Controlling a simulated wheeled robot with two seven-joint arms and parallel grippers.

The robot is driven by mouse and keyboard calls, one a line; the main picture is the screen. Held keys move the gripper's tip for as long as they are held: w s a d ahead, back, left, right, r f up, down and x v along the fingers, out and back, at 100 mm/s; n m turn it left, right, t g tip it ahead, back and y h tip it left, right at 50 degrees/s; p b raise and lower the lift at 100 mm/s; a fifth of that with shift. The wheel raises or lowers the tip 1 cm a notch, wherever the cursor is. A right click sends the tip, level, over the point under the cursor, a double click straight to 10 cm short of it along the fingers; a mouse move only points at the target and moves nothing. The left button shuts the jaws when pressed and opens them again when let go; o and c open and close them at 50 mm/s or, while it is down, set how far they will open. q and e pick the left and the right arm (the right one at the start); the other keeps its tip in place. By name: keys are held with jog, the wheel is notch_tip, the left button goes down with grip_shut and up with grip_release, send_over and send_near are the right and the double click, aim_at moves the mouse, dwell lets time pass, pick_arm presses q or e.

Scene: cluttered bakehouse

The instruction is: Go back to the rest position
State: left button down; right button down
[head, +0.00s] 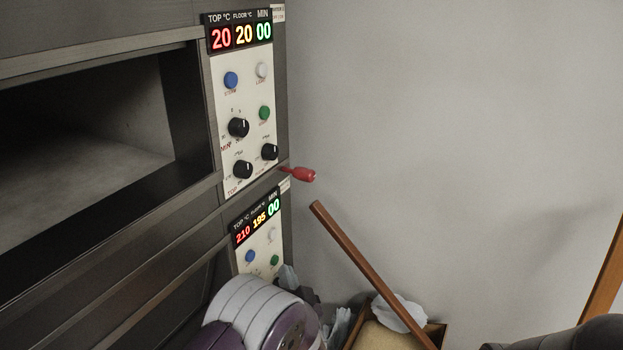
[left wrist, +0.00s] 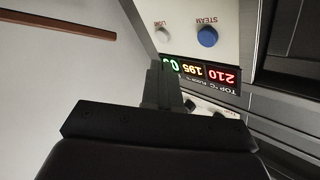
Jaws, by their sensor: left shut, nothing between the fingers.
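My left gripper (left wrist: 166,82) shows in the left wrist view with its dark fingers together and nothing between them. It is in front of the lower oven control panel, whose display reads 210 and 195 and which appears upside down there. In the head view my left arm, white and purple, comes in at the bottom middle, just below the lower control panel (head: 262,250). The arm largely hides the gripper there. Whether the fingers touch the panel cannot be told.
A deck oven with an open, empty chamber (head: 85,130) fills the left. Its upper control panel (head: 240,110) has a red-tipped handle (head: 299,174) beside it. A brown wooden pole (head: 365,268) leans over a box (head: 437,334) at the bottom. The grey wall (head: 460,120) is bare.

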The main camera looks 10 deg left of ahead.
pick_arm(q)
jog(key=s+d+f+g+h, duration=0.3)
jog(key=s+f+g+h, duration=0.1)
jog(key=f+g, duration=0.15)
jog(key=s+d+f+g+h, duration=0.3)
jog(key=f+g+h, duration=0.1)
jog(key=f, duration=0.3)
jog(key=s+a+r+g, duration=0.1)
jog(key=s+a+g, duration=0.15)
jog(key=s, duration=0.45)
jog(key=s+a+r+g, duration=0.1)
jog(key=s+g, duration=0.2)
jog(key=s, duration=0.3)
jog(key=s+a+r+n+g, duration=0.1)
jog(key=s+a+r, duration=0.3)
jog(key=a+r, duration=0.1)
jog(key=shift+s+a+r+n, duration=0.35)
jog(key=shift+a+n, duration=0.05)
jog(key=shift+a, duration=0.4)
jog(key=shift+s, duration=0.1)
